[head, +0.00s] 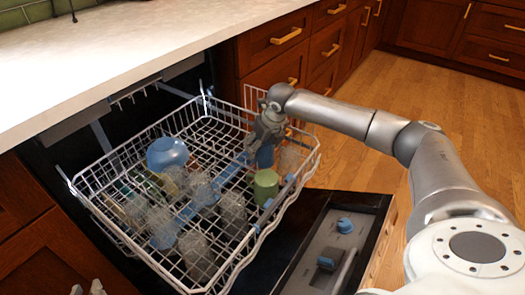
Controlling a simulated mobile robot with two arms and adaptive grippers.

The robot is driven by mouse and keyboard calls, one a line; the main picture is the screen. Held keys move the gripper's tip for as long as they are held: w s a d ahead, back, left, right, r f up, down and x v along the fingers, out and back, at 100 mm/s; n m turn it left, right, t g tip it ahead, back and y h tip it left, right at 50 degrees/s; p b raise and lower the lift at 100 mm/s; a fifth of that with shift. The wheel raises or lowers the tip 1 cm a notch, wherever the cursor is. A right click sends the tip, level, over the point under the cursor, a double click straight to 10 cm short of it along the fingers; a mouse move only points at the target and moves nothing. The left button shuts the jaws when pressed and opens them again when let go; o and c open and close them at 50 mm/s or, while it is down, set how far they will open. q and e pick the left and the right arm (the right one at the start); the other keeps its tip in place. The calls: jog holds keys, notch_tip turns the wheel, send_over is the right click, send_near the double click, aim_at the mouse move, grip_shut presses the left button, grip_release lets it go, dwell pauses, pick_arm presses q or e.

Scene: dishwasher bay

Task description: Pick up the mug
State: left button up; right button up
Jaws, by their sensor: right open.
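My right gripper (268,135) is open and points down over the right side of the pulled-out upper dishwasher rack (240,262). A blue mug-like cup (265,157) is right below its fingers and partly hidden by them. I cannot tell whether the fingers touch it. A green cup (266,186) stands just nearer to me in the rack, apart from the gripper. No handle shows clearly on either cup. Two small tips at the bottom left edge look like my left gripper (87,289); the rest is out of the frame.
A blue bowl (167,153) and several clear glasses (232,212) fill the rack's left and middle. The open dishwasher door (318,262) lies below. A pale counter (130,50) runs along the left; wooden floor is clear at the right.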

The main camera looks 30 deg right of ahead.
pick_arm(q)
jog(key=shift+w+d+r+t, duration=0.2)
jog(key=shift+w+r+t, duration=0.2)
jog(key=shift+r, duration=0.25)
jog(key=shift+w+d+r+t, duration=0.15)
jog(key=shift+w+r+t, duration=0.1)
jog(key=shift+r+t, duration=0.25)
pick_arm(e)
jog(key=shift+x, duration=1)
pick_arm(q)
jog(key=shift+r, duration=0.1)
pick_arm(e)
jog(key=c, duration=0.8)
jog(key=shift+r, duration=0.15)
